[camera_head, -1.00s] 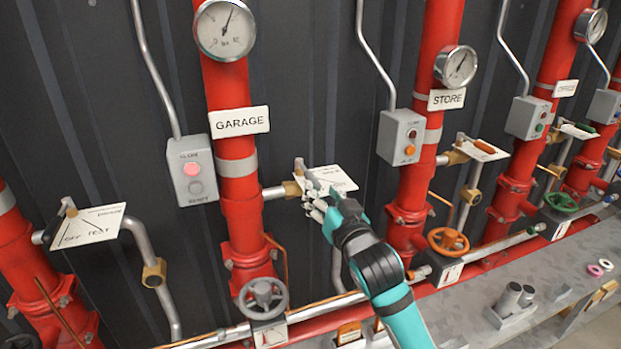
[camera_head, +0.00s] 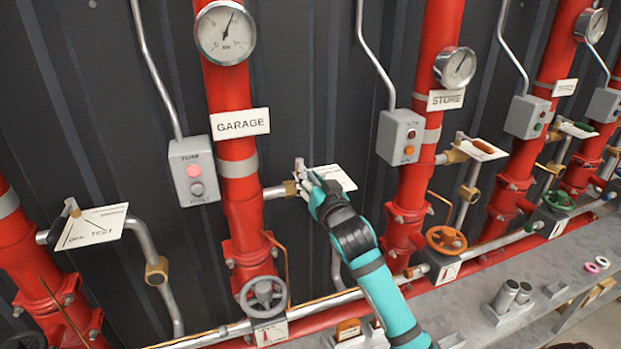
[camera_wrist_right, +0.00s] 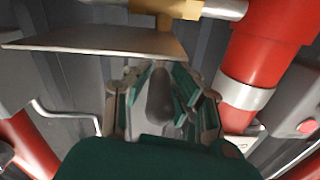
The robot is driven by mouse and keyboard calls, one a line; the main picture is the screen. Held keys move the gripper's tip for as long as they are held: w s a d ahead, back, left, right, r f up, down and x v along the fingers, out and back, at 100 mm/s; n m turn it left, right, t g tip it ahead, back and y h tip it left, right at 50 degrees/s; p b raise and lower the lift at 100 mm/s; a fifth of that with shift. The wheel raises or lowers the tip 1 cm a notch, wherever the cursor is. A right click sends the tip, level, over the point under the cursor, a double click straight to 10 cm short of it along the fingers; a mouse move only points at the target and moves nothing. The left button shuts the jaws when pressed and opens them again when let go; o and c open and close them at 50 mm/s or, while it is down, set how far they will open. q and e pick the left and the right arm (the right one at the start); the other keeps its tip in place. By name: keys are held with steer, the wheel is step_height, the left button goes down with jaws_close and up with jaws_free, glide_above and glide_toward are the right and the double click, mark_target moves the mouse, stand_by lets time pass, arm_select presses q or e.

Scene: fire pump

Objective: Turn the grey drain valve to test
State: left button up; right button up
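The grey drain valve is on the GARAGE pipe. Its lever (camera_wrist_right: 160,98) stands between the fingers of my right gripper (camera_wrist_right: 162,88) in the wrist view. A small gap seems to show beside the lever, so the fingers look open around it. In the head view my right gripper (camera_head: 312,184) is at the valve, in front of its white label plate (camera_head: 340,177). The gripper covers most of the lever and part of the plate, so the lever's setting cannot be read. My left gripper is out of view.
A grey handwheel (camera_head: 263,297) sits low on the GARAGE pipe (camera_head: 240,200). A grey button box (camera_head: 194,171) is left of it. Another lever valve with a plate (camera_head: 95,226) is at far left. The STORE pipe (camera_head: 410,190) stands close to the right of my arm.

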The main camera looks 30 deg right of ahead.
jaws_close()
